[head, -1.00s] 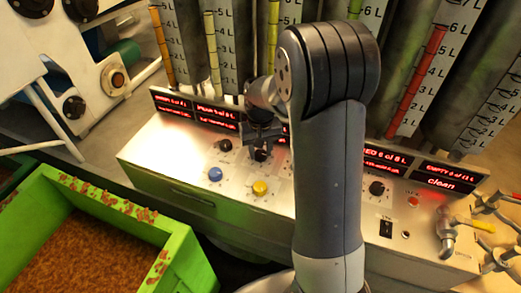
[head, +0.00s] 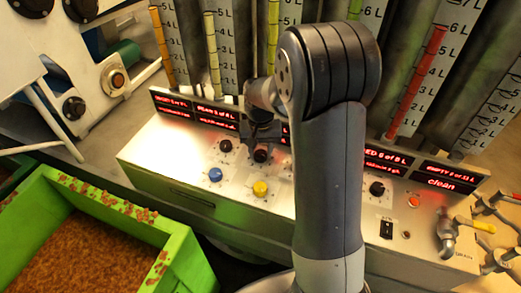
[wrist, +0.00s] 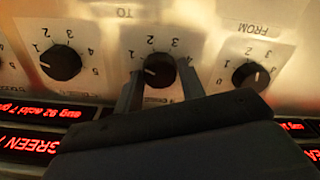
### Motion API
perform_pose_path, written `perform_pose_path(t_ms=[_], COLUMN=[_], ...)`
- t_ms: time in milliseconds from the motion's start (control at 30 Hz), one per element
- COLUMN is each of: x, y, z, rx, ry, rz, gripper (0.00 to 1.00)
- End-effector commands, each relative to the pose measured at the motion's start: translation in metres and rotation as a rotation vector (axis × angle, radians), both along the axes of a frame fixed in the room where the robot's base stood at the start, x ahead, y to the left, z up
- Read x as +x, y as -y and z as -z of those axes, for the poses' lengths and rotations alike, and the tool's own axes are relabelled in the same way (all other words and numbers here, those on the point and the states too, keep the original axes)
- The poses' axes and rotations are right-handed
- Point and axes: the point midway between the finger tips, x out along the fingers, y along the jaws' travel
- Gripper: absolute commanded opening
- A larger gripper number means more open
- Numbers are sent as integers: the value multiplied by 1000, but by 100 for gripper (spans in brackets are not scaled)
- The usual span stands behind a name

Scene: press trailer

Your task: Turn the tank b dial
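A row of black dials shows in the wrist view, upside down. The middle dial (wrist: 158,70) has a white pointer line, a number scale and the word TO above it. One dial (wrist: 61,62) sits to its left and another (wrist: 250,74), by the word FROM, to its right. No tank b label is legible. My gripper (wrist: 161,84) is over the panel, its two fingers spread to either side of the middle dial. Whether they touch it is hard to tell. In the head view my gripper (head: 263,140) is just above a black dial (head: 261,155).
The metal control panel (head: 150,152) has a blue knob (head: 215,174), a yellow knob (head: 260,188) and red displays (head: 440,174) behind. Upright gauge tubes rise at the back. A tap (head: 446,235) is at the right, a green crate (head: 185,262) at the lower left.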

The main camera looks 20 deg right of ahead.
Motion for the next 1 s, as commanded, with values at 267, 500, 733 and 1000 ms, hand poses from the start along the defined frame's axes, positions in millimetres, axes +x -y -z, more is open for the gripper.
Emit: perform_pose_path(t_ms=[267,500,733,1000], x=[0,0,1,0], y=[0,0,0,0], z=[0,-2,-36,-88], rx=[0,0,0,0], ry=[-1,-1,5,3], rz=[-1,-1,-1,-1], gripper=[58,58,58,58])
